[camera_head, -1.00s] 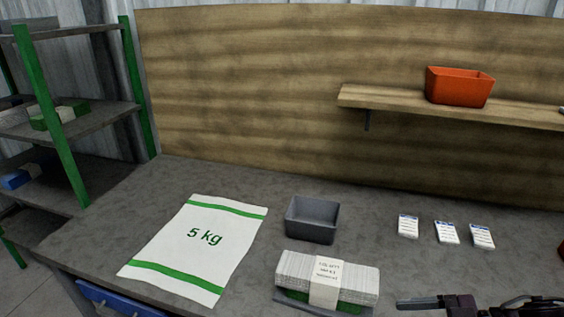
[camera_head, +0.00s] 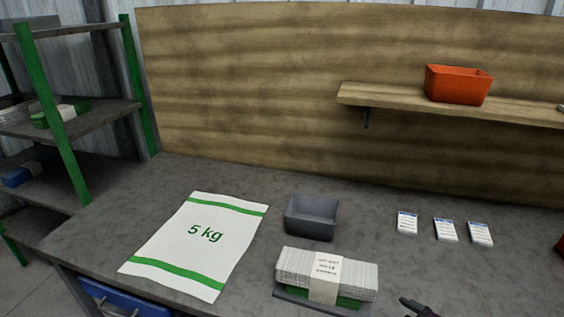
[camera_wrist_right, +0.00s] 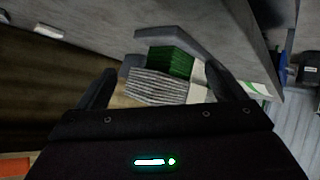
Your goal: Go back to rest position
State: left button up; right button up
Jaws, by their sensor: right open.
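My right gripper (camera_head: 418,307) shows only by its dark tip at the bottom edge of the head view, to the right of the bundle of sacks. In the right wrist view its two fingers (camera_wrist_right: 152,88) stand apart with nothing held. Beyond them is the banded bundle of grey-white and green sacks (camera_wrist_right: 160,88), clear of the fingers as far as I can tell. In the head view that bundle (camera_head: 295,270) lies on a grey tray (camera_head: 300,300) at the table's front. My left gripper is out of view.
A white "5 kg" sack (camera_head: 200,240) lies flat at the left of the grey table (camera_head: 120,210). A grey bin (camera_head: 312,218) stands behind the bundle. Several small label cards (camera_head: 446,230) lie at right. An orange bin (camera_head: 458,85) sits on the wall shelf (camera_head: 400,99).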

jog(key=s+a+f+m+g+h, duration=0.2)
jog(key=s+m+g, duration=0.15)
jog(key=s, duration=0.25)
jog(key=s+a+f+m+g+h, duration=0.1)
jog(key=s+f+m+g, duration=0.1)
jog(key=s+m+g, duration=0.3)
notch_tip(320, 180, down, 28)
jog(key=s+n, duration=0.2)
jog(key=n, duration=0.1)
jog(key=s+d+f, duration=0.2)
jog(key=s+f, duration=0.8)
jog(key=s+d+f+g, duration=0.1)
jog(key=s+f, duration=0.9)
jog(key=shift+s+d+h, duration=0.15)
jog(key=shift+d+h, duration=0.15)
jog(key=shift+d, duration=0.1)
